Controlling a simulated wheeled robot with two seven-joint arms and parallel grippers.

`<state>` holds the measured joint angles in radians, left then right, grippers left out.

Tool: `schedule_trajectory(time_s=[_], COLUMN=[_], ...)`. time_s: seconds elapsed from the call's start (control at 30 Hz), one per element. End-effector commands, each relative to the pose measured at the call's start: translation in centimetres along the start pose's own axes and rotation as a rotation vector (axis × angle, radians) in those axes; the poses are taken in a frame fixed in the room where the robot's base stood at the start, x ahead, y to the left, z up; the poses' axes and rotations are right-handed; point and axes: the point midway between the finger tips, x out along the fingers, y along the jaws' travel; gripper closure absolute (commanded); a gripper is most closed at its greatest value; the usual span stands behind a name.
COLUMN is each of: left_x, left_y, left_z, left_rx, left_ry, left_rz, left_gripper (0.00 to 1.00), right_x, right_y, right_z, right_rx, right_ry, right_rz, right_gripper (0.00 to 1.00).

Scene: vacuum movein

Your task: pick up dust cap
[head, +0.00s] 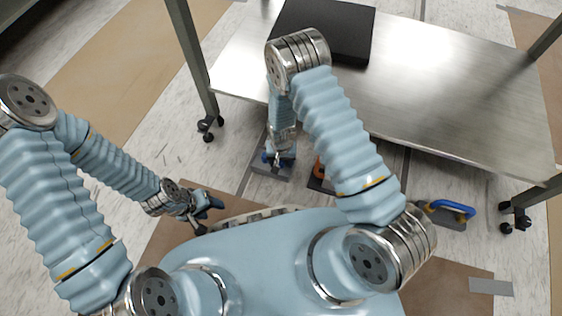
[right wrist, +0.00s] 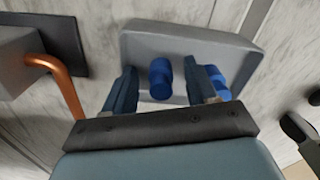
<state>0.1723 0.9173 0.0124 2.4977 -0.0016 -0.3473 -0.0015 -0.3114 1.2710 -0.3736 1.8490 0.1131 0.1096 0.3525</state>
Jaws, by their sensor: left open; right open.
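In the head view my right gripper (head: 278,158) is over the grey block (head: 271,173) on the floor. My left gripper (head: 204,208) is open and empty, at the left.
A steel table (head: 440,85) with a black slab (head: 335,32) stands behind the block. A copper tube (right wrist: 62,82) on a grey body is left of my right gripper. A blue-handled item (head: 447,212) lies at the right. Floor at far left is clear.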

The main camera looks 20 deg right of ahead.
Motion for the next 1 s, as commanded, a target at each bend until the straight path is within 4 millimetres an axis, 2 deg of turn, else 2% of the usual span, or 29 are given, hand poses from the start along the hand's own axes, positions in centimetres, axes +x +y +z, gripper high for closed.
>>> schedule_trajectory(time_s=[0.03, 0.07, 0.4, 0.77, 0.87, 1.0], left_x=[0.0, 0.0, 0.0, -0.2, -0.5, -1.2], left_y=[0.0, 0.0, 0.0, 0.1, 0.2, 0.5], left_z=[0.0, 0.0, 0.0, 0.0, 0.0, 0.0], left_rx=[0.000, 0.000, 0.000, 0.000, 0.000, 0.001], left_ry=[0.000, 0.000, 0.000, 0.000, -0.001, -0.003], left_rz=[0.000, 0.000, 0.000, 0.000, 0.000, 0.000], left_gripper=[0.45, 0.45, 0.45, 0.45, 0.45, 0.45], right_x=[0.0, 0.0, 0.0, -0.5, -1.4, -3.9], right_y=[0.0, 0.0, 0.0, 0.0, -0.1, 0.0], right_z=[0.0, 0.0, 0.0, 0.0, 0.0, 0.0], right_rx=[0.000, 0.000, -0.001, -0.001, -0.001, -0.001], right_ry=[0.000, 0.000, 0.000, 0.000, 0.001, 0.001], right_rz=[0.000, 0.000, 0.000, 0.000, -0.001, -0.001], right_gripper=[0.45, 0.49, 1.00, 1.00, 1.00, 1.00])
